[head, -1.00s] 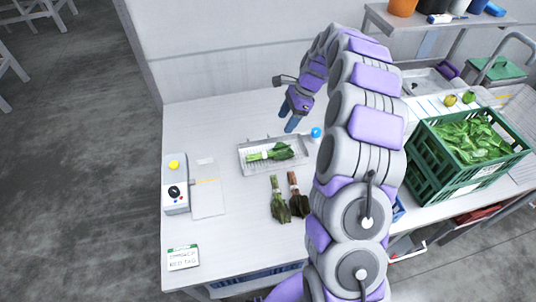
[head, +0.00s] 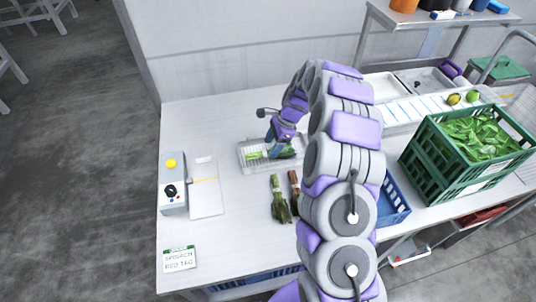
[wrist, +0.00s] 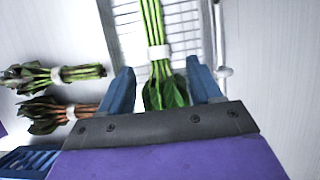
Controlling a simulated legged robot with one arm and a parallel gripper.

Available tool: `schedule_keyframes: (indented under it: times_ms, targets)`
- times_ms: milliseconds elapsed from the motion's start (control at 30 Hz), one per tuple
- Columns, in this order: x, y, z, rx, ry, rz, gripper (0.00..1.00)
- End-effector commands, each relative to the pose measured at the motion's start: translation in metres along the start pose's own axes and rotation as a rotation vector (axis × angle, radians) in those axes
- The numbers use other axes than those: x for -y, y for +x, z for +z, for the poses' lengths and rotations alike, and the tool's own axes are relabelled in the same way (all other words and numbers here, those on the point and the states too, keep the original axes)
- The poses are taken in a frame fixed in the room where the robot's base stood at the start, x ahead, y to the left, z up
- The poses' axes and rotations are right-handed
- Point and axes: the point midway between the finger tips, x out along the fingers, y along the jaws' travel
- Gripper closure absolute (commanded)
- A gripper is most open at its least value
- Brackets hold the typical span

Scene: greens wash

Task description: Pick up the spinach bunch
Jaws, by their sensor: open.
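A leafy green bunch (head: 287,153) with pale green stems and a white band lies in the wire tray (head: 241,161). In the wrist view this bunch (wrist: 155,52) lies between my fingers, its leaves nearest the palm. My gripper (head: 273,151) is open over the tray, with one blue finger on each side of the bunch; contact cannot be told. Two more banded bunches lie on the table in front of the tray: a green-stemmed one (head: 279,200) and a reddish-brown-stemmed one (head: 294,190). My arm partly hides the tray's right side.
A scale-like device (head: 172,185) and a white board (head: 206,190) stand at left. A sign (head: 180,258), seemingly reading "SPINACH RED TAG", lies at the front left. A blue crate (head: 396,200) and a green crate of leaves (head: 420,180) are at right. The table's back left is clear.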

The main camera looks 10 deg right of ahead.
Motion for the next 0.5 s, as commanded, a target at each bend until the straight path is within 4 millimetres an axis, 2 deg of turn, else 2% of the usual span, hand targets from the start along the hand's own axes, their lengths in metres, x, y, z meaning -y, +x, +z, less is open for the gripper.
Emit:
schedule_keyframes:
  times_ms: [33, 100, 200, 433, 500]
  targets:
    - [0.001, 0.012, -0.003, 0.000, 0.000, 0.002, 0.36]
    - [0.001, 0.022, -0.003, 0.000, -0.001, 0.004, 0.36]
    - [0.000, 0.031, -0.002, 0.001, -0.001, 0.005, 0.36]
    - [0.000, 0.032, -0.002, 0.001, 0.000, 0.004, 0.36]
    - [0.000, 0.032, -0.002, 0.001, 0.000, 0.005, 0.44]
